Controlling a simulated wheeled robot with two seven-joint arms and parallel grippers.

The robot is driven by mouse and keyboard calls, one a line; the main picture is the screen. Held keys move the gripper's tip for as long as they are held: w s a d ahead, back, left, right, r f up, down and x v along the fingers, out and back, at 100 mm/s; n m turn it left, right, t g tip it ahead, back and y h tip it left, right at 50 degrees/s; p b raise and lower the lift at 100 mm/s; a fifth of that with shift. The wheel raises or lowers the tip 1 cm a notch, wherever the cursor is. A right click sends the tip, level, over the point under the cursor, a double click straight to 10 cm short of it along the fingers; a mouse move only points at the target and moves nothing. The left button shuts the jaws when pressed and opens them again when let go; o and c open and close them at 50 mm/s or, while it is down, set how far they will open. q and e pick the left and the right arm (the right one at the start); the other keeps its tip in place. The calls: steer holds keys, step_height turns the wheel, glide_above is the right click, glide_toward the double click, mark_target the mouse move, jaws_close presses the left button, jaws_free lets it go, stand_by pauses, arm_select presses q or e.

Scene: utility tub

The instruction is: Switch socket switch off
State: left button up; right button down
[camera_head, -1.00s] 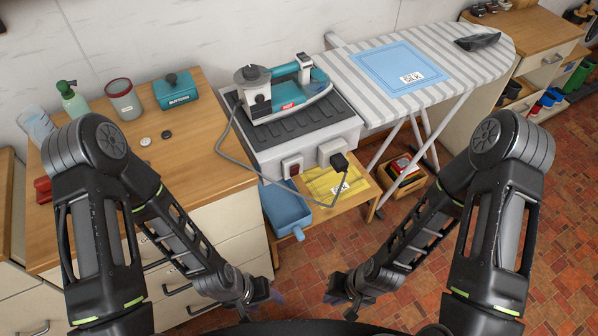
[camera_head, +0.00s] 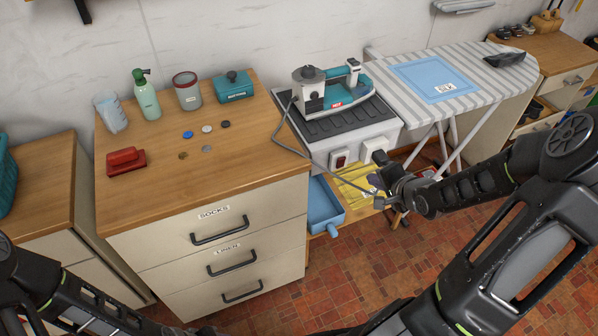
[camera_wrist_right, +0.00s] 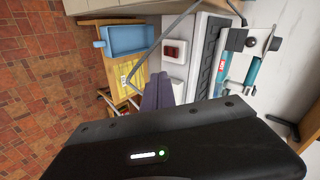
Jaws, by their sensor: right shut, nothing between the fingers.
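The socket switch (camera_head: 341,160) is a red rocker in a white housing on the front of the ironing station. It also shows in the right wrist view as a dark red rocker (camera_wrist_right: 172,52); I cannot tell which way it is pressed. My right gripper (camera_head: 380,168) is just right of and below the switch, in front of the white socket box (camera_head: 375,147). In the right wrist view its purple fingers (camera_wrist_right: 157,92) are together and empty, apart from the switch. My left arm runs along the bottom left; its gripper (camera_head: 205,331) is barely visible at the bottom edge.
The iron (camera_head: 335,92) stands on the station, its grey cord looping down before the switch. The ironing board (camera_head: 475,88) is at right; a drawer cabinet (camera_head: 200,215) is at left.

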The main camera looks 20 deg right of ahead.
steer(key=shift+w+a+f+m, duration=0.1)
steer(key=shift+w+a+m, duration=0.05)
steer(key=shift+m, duration=0.45)
steer(key=shift+w+a+m, duration=0.15)
steer(key=shift+m, duration=0.45)
steer(key=shift+f, duration=0.1)
steer(key=b, duration=0.4)
glide_toward(342, 162)
steer(key=s+f+x, duration=0.1)
steer(key=x, duration=0.4)
steer(key=shift+w+r, duration=0.1)
steer(key=shift+w, duration=0.7)
